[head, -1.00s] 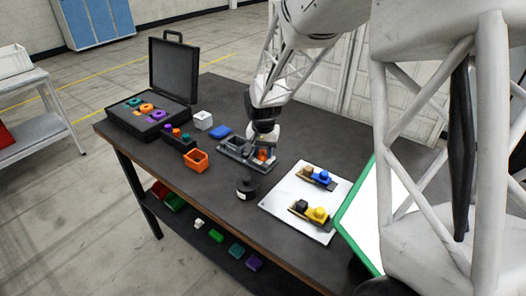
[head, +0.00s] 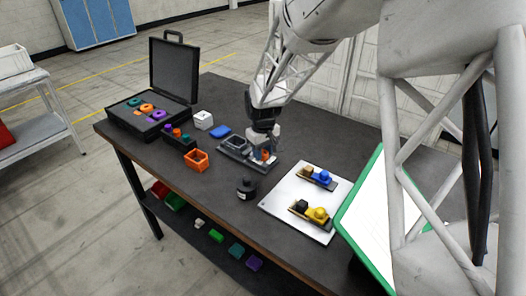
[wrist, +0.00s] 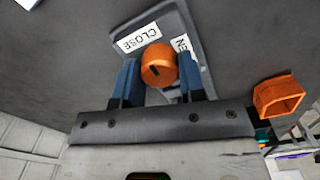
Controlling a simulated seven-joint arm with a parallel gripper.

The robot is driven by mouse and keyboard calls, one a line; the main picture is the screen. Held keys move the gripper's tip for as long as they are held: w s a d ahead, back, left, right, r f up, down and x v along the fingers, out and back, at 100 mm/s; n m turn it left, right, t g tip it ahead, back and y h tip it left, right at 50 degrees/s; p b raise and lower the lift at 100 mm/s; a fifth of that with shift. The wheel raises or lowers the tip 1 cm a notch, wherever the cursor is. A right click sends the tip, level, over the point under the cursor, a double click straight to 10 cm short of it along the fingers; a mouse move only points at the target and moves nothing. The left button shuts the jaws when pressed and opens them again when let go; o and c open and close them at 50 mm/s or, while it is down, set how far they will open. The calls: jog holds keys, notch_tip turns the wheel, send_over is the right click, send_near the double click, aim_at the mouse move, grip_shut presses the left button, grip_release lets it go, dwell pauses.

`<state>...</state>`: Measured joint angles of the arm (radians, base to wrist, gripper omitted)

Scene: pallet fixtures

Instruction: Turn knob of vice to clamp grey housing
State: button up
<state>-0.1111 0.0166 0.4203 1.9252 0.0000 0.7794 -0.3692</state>
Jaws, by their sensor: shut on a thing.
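The vice (head: 233,156) is a dark grey fixture on the table, with an orange knob (head: 265,155) at its right end. In the wrist view the knob (wrist: 158,66) is round, with a dark slot mark. A "CLOSE" label (wrist: 138,38) lies beside it, and a second label (wrist: 182,44) is partly hidden. My gripper (head: 262,149) is over the knob. In the wrist view my gripper (wrist: 160,78) has its two blue fingers on either side of the knob, shut on it. The grey housing (head: 237,143) appears to sit in the vice, left of the knob; its contact with the jaws is too small to tell.
An orange open box (head: 196,160) and a black round container (head: 246,188) stand in front of the vice. A white plate (head: 285,207) with blue and yellow parts lies to the right.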

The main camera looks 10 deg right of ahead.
jog(key=shift+n, duration=0.4)
jog(key=o, duration=0.9)
jog(key=shift+o, duration=0.2)
jog(key=shift+r, duration=0.15)
jog(key=shift+r, duration=3.8)
